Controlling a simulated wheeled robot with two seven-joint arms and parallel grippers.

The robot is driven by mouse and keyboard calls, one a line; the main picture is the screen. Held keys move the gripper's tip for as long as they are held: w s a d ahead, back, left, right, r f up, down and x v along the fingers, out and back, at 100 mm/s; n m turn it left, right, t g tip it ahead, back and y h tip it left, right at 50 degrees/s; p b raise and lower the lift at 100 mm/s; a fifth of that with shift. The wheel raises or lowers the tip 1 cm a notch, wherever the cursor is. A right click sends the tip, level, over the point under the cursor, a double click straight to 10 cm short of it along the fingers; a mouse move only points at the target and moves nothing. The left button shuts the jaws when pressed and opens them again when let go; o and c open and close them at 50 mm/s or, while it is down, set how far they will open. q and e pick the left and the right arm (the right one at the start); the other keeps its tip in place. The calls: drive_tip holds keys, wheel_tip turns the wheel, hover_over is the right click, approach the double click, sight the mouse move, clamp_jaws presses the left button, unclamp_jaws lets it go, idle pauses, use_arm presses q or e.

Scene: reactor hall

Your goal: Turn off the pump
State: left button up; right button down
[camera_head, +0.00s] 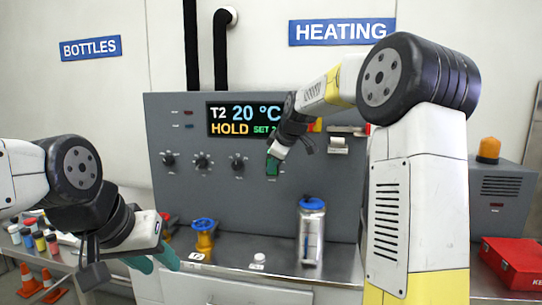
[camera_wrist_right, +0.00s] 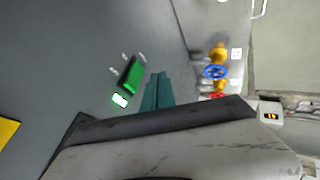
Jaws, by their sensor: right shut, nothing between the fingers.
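The grey control panel (camera_head: 220,205) stands at the back of the bench. A green rocker switch (camera_head: 272,167) sits on it, right of the knobs; its label is too small to read. My left gripper (camera_head: 158,261) is open and empty at the bench's front left.
The panel has a display (camera_head: 244,119) reading T2 20 °C HOLD and several knobs (camera_head: 203,162). A blue-wheeled yellow valve (camera_head: 204,226), a red-wheeled valve beside it and a metal canister (camera_head: 311,236) stand on the bench. A red toolbox (camera_head: 513,262) is at the right.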

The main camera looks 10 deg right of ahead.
drive_tip(key=shift+w+d+r, duration=0.1)
drive_tip(key=shift+w+d, duration=0.1)
drive_tip(key=shift+w, duration=0.45)
drive_tip(key=shift+w+d, duration=0.2)
drive_tip(key=shift+w, duration=0.45)
drive_tip(key=shift+w+d+r, duration=0.1)
drive_tip(key=shift+w+d, duration=0.1)
drive_tip(key=shift+w, duration=0.45)
drive_tip(key=shift+w+d+r, duration=0.15)
drive_tip(key=shift+w, duration=0.15)
drive_tip(key=shift+w+r, duration=0.1)
drive_tip(key=shift+r, duration=0.75)
